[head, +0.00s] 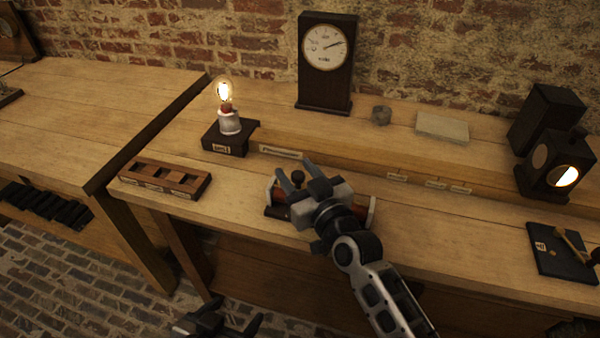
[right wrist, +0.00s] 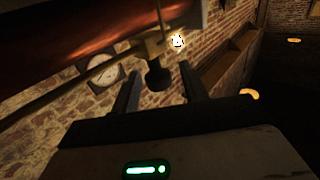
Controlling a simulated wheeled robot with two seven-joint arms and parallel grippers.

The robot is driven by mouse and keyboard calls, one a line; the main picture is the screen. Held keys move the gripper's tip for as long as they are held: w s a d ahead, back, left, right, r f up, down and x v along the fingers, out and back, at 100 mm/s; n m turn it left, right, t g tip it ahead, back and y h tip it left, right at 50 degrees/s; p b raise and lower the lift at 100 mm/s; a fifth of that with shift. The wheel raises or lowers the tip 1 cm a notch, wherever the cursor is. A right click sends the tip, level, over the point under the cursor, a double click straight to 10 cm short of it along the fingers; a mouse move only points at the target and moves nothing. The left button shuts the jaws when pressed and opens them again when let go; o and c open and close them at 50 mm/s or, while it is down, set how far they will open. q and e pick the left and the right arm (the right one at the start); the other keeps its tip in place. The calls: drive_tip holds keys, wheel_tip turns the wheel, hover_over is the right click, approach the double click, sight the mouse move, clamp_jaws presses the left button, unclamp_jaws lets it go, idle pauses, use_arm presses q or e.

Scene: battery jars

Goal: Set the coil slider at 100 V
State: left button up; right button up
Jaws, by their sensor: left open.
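The coil (head: 279,198), a copper-coloured cylinder between pale end pieces, lies on the front bench, largely hidden by my right gripper. Its slider has a dark round knob (head: 298,177), also seen in the right wrist view (right wrist: 158,76). My right gripper (head: 296,173) is open, with the knob between its two fingers and a gap showing on both sides in the right wrist view. The dial meter (head: 324,47) stands upright at the back; its needle points right, slightly upward, and its figures are too small to read. My left gripper (head: 237,313) is open and empty, low before the bench.
A lit bulb (head: 224,93) on a dark base stands left of the coil. A wooden rack (head: 165,178) lies at the bench's left end. A dark lamp box (head: 556,165) and a black switch board (head: 552,252) are at the right.

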drive_tip(key=shift+s+d, duration=0.1)
drive_tip(key=v, duration=1.5)
drive_tip(key=shift+s+d, duration=0.2)
drive_tip(key=shift+s, duration=0.1)
drive_tip(key=s+d+f+m+g+h, duration=0.2)
drive_tip(key=s+d+f+h, duration=0.1)
drive_tip(key=f, duration=0.5)
drive_tip(key=s+d+f+m+g+h, duration=0.2)
drive_tip(key=s+d+f+h, duration=0.1)
drive_tip(key=s+d+f, duration=0.2)
wheel_tip(320, 180, down, 3)
drive_tip(key=shift+s+d+g+h, duration=0.3)
drive_tip(key=shift+s+d+h, duration=0.1)
drive_tip(key=shift+d, duration=0.6)
